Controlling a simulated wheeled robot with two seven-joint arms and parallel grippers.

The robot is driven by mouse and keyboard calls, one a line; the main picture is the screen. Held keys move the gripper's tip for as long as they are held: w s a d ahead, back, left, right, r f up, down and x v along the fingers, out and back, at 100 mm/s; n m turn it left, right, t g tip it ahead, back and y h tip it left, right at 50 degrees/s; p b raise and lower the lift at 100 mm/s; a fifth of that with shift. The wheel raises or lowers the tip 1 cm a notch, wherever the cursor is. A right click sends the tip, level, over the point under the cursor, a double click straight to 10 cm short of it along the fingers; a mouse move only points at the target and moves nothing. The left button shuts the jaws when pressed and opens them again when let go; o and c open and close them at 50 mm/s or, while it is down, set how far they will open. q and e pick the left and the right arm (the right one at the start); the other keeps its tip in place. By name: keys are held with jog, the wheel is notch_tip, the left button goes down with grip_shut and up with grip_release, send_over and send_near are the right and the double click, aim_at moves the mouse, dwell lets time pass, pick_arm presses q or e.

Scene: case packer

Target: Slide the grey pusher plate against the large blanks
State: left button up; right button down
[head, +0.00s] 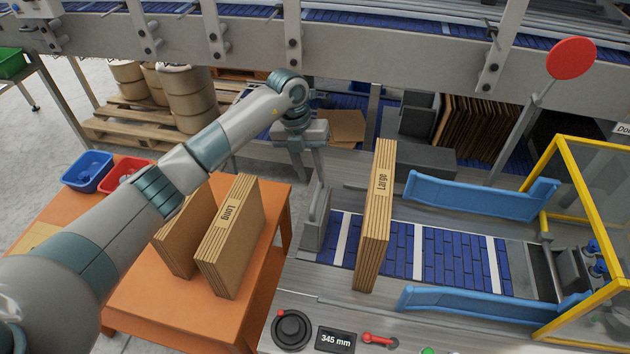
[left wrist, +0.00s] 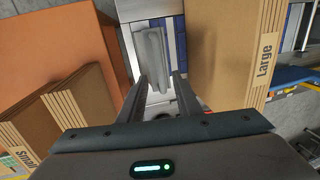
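The grey pusher plate (head: 314,222) stands upright at the left end of the blue belt. It also shows in the left wrist view (left wrist: 151,58), ahead of the fingers. The large blanks (head: 374,225) stand upright on the belt as one stack labelled "Large", to the right of the plate with a gap between. They fill the right of the left wrist view (left wrist: 228,55). My left gripper (head: 308,178) points down just above and behind the plate. Its fingers (left wrist: 161,78) are apart, with nothing seen held between them. My right gripper is not in view.
Blue side rails (head: 480,196) flank the belt. A yellow-framed guard (head: 570,165) stands at the right. An orange table (head: 180,305) at left holds two more blank stacks, one (head: 232,235) labelled "Long". A dial (head: 291,329) and a "345 mm" display (head: 335,341) sit in front.

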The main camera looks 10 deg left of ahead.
aim_at(317, 192)
pick_arm(q)
jog(key=f, duration=0.2)
jog(key=f+p, duration=0.1)
jog(key=f, duration=0.1)
jog(key=shift+d, duration=0.4)
jog(key=shift+d+f+p, duration=0.15)
jog(key=shift+f+p, duration=0.2)
jog(key=shift+f, duration=0.5)
grip_shut()
